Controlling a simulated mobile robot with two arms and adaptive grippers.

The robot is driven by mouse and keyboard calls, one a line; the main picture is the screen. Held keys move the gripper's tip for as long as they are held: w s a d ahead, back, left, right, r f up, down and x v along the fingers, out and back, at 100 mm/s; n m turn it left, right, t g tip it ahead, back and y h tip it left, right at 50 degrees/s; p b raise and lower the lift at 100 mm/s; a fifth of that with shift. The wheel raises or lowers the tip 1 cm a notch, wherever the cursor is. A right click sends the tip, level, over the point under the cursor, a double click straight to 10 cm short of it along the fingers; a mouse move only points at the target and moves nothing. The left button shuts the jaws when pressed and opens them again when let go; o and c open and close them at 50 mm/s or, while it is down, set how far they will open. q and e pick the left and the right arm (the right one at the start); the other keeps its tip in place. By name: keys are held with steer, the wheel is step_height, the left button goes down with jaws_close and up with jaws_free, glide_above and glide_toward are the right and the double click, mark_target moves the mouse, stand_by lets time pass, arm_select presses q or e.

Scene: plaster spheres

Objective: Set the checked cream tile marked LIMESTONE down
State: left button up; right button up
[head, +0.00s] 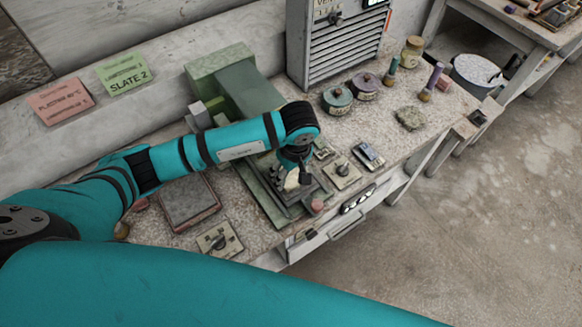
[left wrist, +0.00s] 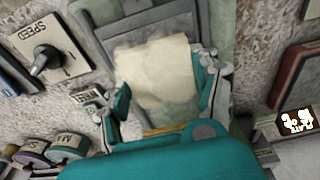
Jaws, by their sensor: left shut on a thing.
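My left gripper (head: 298,178) points down over the dark plate on the bed of a green machine (head: 238,88). It is shut on the cream tile (head: 291,181), which is mostly hidden by the gripper in the head view. In the left wrist view the tile (left wrist: 157,68) is pale and plain-looking between the two fingers of the gripper (left wrist: 163,92). No checks or LIMESTONE marking can be read. Below it lies a grey framed plate (left wrist: 135,32). I cannot tell whether the tile touches this plate. My right gripper is not in view.
A speed dial panel (head: 342,171) stands right of the machine bed, a second dial panel (head: 218,239) and a dark square slab (head: 189,201) left of it. Lidded jars (head: 337,100) stand farther back. The bench front edge is close.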

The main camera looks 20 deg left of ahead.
mark_target(294, 178)
arm_select(q)
steer(key=shift+f, duration=0.1)
steer(key=o, duration=1.5)
steer(key=shift+c, duration=0.2)
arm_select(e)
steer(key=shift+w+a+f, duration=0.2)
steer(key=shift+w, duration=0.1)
arm_select(q)
steer(key=shift+r, duration=0.5)
step_height(294, 178, up, 11)
steer(key=d+b, duration=0.1)
steer(key=b, duration=0.2)
steer(key=shift+s+b, duration=0.35)
steer(key=shift+s, duration=0.1)
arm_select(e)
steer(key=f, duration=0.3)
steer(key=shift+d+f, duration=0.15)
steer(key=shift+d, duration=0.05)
arm_select(q)
steer(key=shift+d+r, duration=0.1)
